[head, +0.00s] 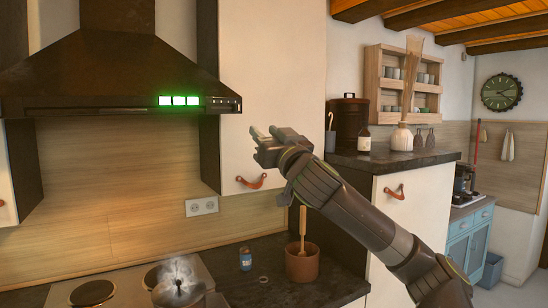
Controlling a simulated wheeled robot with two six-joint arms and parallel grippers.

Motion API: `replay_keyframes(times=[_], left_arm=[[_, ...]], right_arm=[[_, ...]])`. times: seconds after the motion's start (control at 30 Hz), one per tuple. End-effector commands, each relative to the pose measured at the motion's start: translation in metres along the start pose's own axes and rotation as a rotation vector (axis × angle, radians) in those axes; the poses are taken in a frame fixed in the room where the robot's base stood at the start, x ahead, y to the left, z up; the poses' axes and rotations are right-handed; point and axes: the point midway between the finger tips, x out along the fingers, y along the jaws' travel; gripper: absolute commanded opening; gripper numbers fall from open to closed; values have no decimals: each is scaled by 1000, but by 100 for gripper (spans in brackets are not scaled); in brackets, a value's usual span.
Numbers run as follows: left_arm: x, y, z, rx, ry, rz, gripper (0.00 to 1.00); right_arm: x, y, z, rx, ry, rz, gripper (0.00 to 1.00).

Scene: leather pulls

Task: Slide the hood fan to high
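The dark range hood (120,68) hangs at the upper left. Along its front lip runs a control strip (130,108). The slider itself is too small to make out. My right gripper (262,131) is in front of the cream cabinet door, to the right of the hood and a little lower than the lights. Its two fingers point left, apart and empty, and do not touch the hood. My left gripper is out of view.
A steaming pot (180,286) stands on the cooktop (128,290) below the hood. A brown crock (302,262) with a wooden utensil and a small blue jar (245,258) stand on the dark counter.

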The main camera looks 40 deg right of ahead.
Motion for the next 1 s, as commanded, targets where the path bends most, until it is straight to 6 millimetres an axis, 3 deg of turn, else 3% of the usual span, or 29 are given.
replay_keyframes(times=[0.03,0.33,1.0], left_arm=[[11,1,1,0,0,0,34],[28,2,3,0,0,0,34],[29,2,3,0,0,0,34]], right_arm=[[-10,0,5,-8,0,0,35],[-31,0,2,-2,0,0,35],[-34,0,0,1,-1,0,35]])
